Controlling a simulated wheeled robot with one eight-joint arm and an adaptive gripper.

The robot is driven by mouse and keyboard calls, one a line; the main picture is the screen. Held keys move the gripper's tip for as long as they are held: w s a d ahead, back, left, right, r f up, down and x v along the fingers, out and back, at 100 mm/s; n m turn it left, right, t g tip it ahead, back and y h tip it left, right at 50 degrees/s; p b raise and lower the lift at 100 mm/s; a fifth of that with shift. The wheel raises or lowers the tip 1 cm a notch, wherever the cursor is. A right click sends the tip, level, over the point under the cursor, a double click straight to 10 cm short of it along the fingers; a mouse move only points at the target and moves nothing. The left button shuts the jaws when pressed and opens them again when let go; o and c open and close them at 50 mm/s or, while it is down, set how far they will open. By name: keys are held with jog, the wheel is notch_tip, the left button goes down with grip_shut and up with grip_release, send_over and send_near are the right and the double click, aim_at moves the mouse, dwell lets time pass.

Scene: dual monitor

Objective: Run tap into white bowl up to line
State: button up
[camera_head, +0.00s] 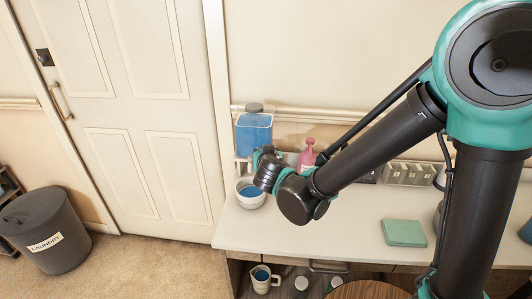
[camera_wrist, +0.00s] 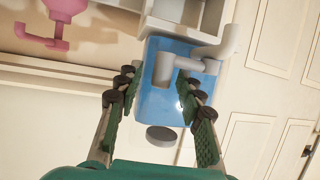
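A dispenser with a clear tank of blue liquid (camera_head: 253,135) stands at the counter's left end; the tank also shows in the wrist view (camera_wrist: 160,103). Its grey tap (camera_wrist: 180,66) has a lever and a bent spout in the wrist view. The white bowl (camera_head: 243,201) sits on the counter below my gripper and has blue liquid inside. I cannot make out a line or the exact level. My gripper (camera_wrist: 158,82) is open, its green-padded fingers on either side of the tap lever and apart from it. In the head view my wrist partly hides the tap.
A pink pump bottle (camera_head: 307,157) stands right of the dispenser. A clear organiser (camera_head: 408,174) and a green book-like block (camera_head: 404,233) are farther right. A mug (camera_head: 263,281) is below the counter (camera_head: 330,222). A laundry bin (camera_head: 45,232) stands by the door.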

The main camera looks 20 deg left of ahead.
jog(key=shift+s, duration=0.1)
jog(key=v, duration=1.1)
jog(key=shift+s+d, duration=0.25)
jog(key=shift+s, duration=0.1)
jog(key=shift+a+r, duration=0.1)
jog(key=shift+r, duration=0.05)
